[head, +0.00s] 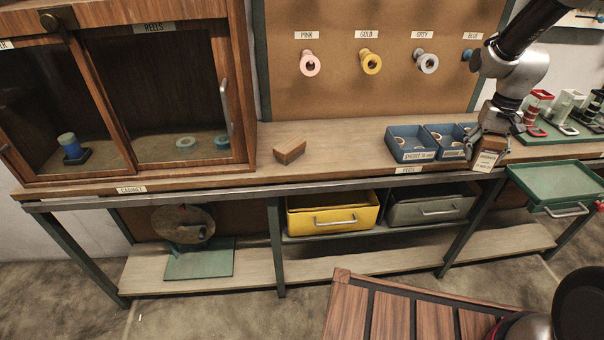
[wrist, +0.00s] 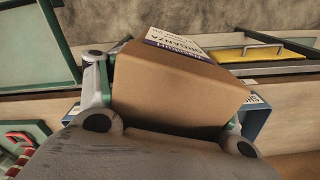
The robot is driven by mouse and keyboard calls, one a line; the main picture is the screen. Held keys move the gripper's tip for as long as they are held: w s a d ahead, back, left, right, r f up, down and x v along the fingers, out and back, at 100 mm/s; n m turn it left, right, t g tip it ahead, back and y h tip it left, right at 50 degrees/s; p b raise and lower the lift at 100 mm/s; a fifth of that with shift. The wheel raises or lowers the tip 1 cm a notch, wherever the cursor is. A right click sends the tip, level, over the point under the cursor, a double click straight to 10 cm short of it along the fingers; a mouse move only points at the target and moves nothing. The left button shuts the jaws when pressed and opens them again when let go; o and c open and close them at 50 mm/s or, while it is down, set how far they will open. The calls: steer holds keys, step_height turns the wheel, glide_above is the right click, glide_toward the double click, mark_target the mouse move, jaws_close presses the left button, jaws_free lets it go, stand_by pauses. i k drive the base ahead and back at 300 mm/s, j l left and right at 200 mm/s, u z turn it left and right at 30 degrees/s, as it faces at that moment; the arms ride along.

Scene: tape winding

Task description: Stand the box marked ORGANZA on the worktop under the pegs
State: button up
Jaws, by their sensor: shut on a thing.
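The box marked ORGANZA is brown cardboard with a white and dark blue label (wrist: 178,42). My gripper (head: 490,138) is shut on the box (head: 487,160), which shows in the head view at the front edge of the worktop, right of the blue trays. In the wrist view the box (wrist: 175,85) sits between the two fingers of my gripper (wrist: 165,95), its label face turned to the far side. The worktop (head: 350,142) runs under the pegs, which hold a pink spool (head: 310,64), a gold spool (head: 371,62), a grey spool (head: 426,63) and a blue spool (head: 467,54).
A small brown block (head: 290,151) lies on the worktop beside the cabinet (head: 140,90). Blue trays (head: 411,154) stand left of my gripper. A green tray (head: 550,185) juts out at the right. The worktop between block and blue trays is bare.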

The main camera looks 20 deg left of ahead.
mark_target(349, 152)
steer(key=u, duration=0.7)
steer(key=k+l, duration=0.05)
